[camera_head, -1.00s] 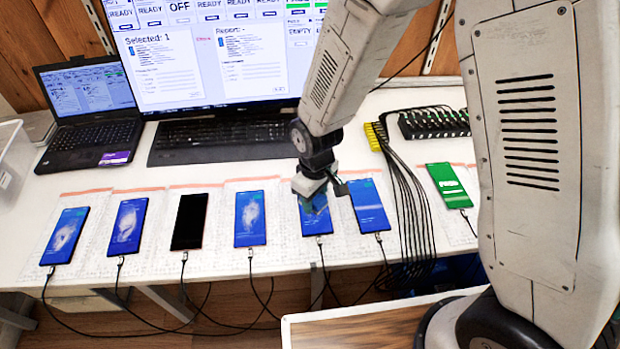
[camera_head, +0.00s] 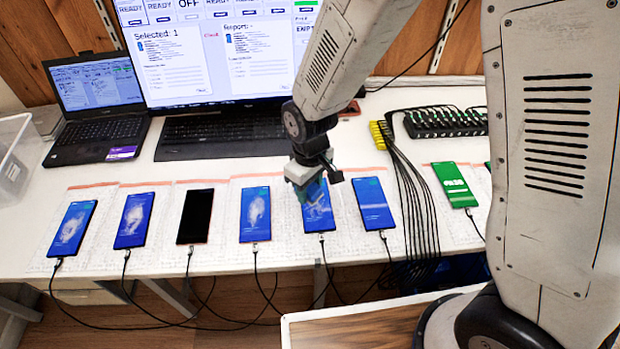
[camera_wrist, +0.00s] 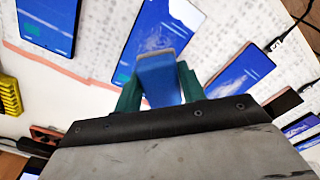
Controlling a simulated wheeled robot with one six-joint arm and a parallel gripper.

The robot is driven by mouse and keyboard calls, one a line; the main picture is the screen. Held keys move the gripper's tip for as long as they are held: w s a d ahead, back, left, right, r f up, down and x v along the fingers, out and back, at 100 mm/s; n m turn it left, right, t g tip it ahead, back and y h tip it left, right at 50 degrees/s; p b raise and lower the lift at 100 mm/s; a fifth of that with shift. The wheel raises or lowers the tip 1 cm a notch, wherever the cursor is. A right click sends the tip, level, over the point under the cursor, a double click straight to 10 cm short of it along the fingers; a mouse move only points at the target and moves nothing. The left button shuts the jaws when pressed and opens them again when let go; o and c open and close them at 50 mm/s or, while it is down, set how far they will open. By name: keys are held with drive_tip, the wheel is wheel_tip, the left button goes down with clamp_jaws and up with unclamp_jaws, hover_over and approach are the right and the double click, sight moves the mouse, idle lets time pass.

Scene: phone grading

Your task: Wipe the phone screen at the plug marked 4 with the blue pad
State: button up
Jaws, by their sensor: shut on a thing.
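My gripper (camera_head: 308,188) is shut on the blue pad (camera_wrist: 160,78), which sits between its two green fingers in the wrist view. It is over the upper left part of a blue-lit phone (camera_head: 318,208), fifth from the left in the row. The same phone (camera_wrist: 150,35) lies under the pad in the wrist view, with a pale smear on its screen. I cannot tell whether the pad touches the glass. The plug numbers are too small to read, so I cannot tell which plug is marked 4.
Other phones lie on both sides: a blue-lit one (camera_head: 255,214) to the left, another (camera_head: 373,203) to the right, a dark one (camera_head: 195,216) and a green one (camera_head: 454,185). Black cables (camera_head: 415,200) run from a hub (camera_head: 445,122). A keyboard (camera_head: 220,137) lies behind.

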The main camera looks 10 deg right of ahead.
drive_tip(key=shift+r, duration=2.4)
drive_tip(key=shift+d, duration=0.15)
